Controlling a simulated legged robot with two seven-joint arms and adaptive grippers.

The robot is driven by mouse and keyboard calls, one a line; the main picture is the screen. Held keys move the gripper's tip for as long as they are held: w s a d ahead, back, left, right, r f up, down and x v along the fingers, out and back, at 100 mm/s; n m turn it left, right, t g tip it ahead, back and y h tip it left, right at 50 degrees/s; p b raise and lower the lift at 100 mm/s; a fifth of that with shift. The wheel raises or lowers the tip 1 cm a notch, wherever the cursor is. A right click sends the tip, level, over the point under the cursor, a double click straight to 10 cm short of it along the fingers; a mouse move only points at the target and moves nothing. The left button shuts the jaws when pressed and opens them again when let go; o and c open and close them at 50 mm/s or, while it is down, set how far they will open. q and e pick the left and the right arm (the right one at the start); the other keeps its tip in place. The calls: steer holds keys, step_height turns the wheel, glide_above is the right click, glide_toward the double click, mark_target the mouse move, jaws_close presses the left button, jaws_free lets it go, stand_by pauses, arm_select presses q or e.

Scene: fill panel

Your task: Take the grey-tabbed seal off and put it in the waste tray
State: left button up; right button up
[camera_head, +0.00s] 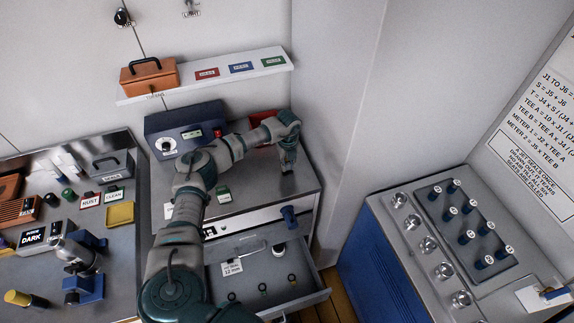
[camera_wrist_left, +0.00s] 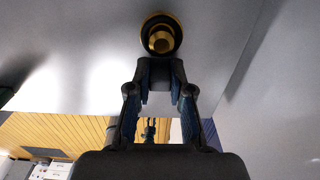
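My left gripper (camera_head: 288,172) points down over the right end of the grey cabinet top in the head view. In the left wrist view its two blue-padded fingers (camera_wrist_left: 161,74) close in on a dark grey piece, which looks like the seal's grey tab. Just beyond the tips is a round brass fitting (camera_wrist_left: 160,40) with a dark rim. The seal cannot be made out in the head view. A small yellow tray (camera_head: 120,214) lies on the left bench; no waste label is readable. My right gripper is out of view.
A blue meter box (camera_head: 185,132) stands at the back of the cabinet. An open drawer (camera_head: 318,296) with small rings juts out below. A wall shelf (camera_head: 215,76) holds a brown toolbox (camera_head: 148,76). A valve panel (camera_head: 465,225) stands at right. The left bench is crowded.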

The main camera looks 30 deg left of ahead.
mark_target(288, 165)
arm_select(q)
steer(key=shift+r, duration=0.1)
jaws_close()
steer(key=shift+r, duration=0.3)
steer(key=r, duration=0.2)
steer(key=shift+s+d+r+b, duration=0.15)
steer(key=shift+s+r+b, duration=0.15)
steer(key=shift+r, duration=0.1)
steer(key=s+d+r+b, duration=0.1)
steer(key=s+d, duration=0.8)
steer(key=s, duration=0.3)
steer(key=shift+d+r, duration=0.2)
steer(key=shift+r, duration=0.05)
